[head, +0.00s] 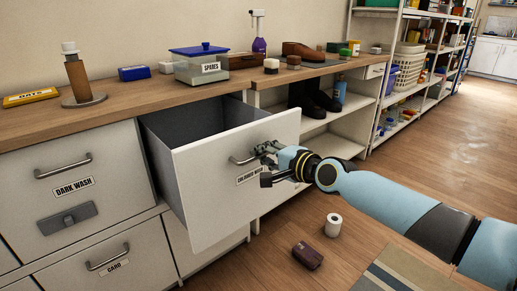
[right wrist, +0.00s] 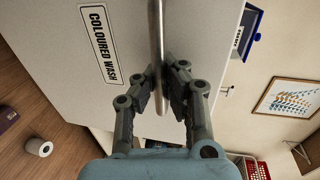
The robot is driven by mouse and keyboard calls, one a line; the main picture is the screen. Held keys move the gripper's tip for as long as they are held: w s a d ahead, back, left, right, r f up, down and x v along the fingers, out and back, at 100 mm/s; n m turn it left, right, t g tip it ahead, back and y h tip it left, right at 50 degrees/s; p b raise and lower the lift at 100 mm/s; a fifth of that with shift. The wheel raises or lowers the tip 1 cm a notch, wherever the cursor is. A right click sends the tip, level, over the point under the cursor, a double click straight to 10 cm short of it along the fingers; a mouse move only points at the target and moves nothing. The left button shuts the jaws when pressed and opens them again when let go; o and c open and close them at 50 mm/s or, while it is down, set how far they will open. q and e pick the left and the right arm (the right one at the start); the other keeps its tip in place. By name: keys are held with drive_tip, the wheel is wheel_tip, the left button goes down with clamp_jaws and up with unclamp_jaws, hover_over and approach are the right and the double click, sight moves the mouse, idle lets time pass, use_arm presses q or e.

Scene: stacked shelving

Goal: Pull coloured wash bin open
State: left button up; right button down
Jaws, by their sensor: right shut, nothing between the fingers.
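The coloured wash bin (head: 205,195) is a white drawer-like bin, pulled well out from the counter, its grey inside showing and empty where I can see. Its front bears a metal bar handle (head: 240,160) and a label, partly covered in the head view and readable as "COLOURED WASH" (right wrist: 97,45) in the right wrist view. My right gripper (head: 262,151) is at the right end of the handle, its fingers shut with nothing held. In the right wrist view its fingertips (right wrist: 160,82) lie close by the bar (right wrist: 156,35). My left gripper is out of view.
The dark wash bin (head: 110,200) and card bin (head: 115,272) stand closed at the left. A white paper roll (head: 333,224) and a dark purple item (head: 307,255) lie at the lower right. Open shelves (head: 325,125) stand right of the bin.

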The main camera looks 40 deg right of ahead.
drive_tip(key=c, duration=2)
unclamp_jaws()
drive_tip(key=shift+w, duration=0.3)
drive_tip(key=o, duration=0.6)
drive_tip(key=shift+v, duration=3.8)
drive_tip(key=shift+a, duration=0.1)
